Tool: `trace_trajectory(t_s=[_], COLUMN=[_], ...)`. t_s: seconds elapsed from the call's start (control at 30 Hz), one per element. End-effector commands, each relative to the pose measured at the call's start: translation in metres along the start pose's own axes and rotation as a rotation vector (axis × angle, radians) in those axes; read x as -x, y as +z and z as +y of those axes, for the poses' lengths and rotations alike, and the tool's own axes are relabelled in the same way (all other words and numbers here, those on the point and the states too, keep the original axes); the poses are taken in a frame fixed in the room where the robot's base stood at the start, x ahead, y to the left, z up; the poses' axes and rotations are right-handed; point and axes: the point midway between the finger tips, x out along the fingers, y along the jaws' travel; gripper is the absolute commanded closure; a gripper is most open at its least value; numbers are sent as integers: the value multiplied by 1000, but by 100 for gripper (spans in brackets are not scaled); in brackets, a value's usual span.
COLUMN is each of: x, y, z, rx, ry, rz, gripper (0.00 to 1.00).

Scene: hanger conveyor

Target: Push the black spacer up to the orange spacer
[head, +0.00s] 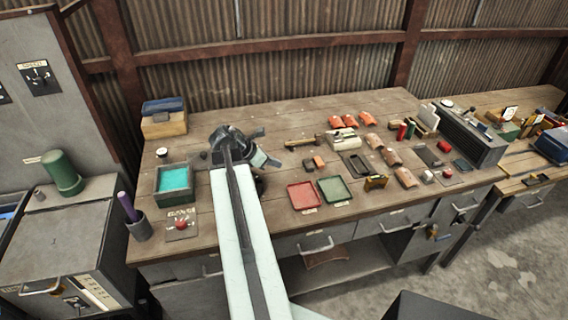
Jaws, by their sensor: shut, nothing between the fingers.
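My gripper (271,161) is at the end of my arm, over the left-middle part of the workbench; its fingers are small, dark and shut with nothing between them. To its right, apart from it, two small blocks sit close together on the bench. The left one (308,165) looks dark brown and may be the black spacer. The right one (319,162) looks orange-brown and may be the orange spacer. They are too small to be sure which is which, or whether they touch. My arm hides part of the bench beneath it.
A red tray (304,196) and a green tray (335,190) lie in front of the blocks. A wooden-handled tool (301,142) lies behind them. A dark box with turquoise contents (158,189) stands left of my arm. The back middle of the bench is clear.

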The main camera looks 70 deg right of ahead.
Motion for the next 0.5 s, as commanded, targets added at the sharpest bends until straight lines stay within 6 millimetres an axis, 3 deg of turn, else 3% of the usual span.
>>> trace_trajectory(t_s=[0.23, 0.5], x=[-13, -70], y=[-6, -12], z=[4, 6], rx=[6, 8], ry=[6, 9], rz=[0, 0], gripper=[100, 100])
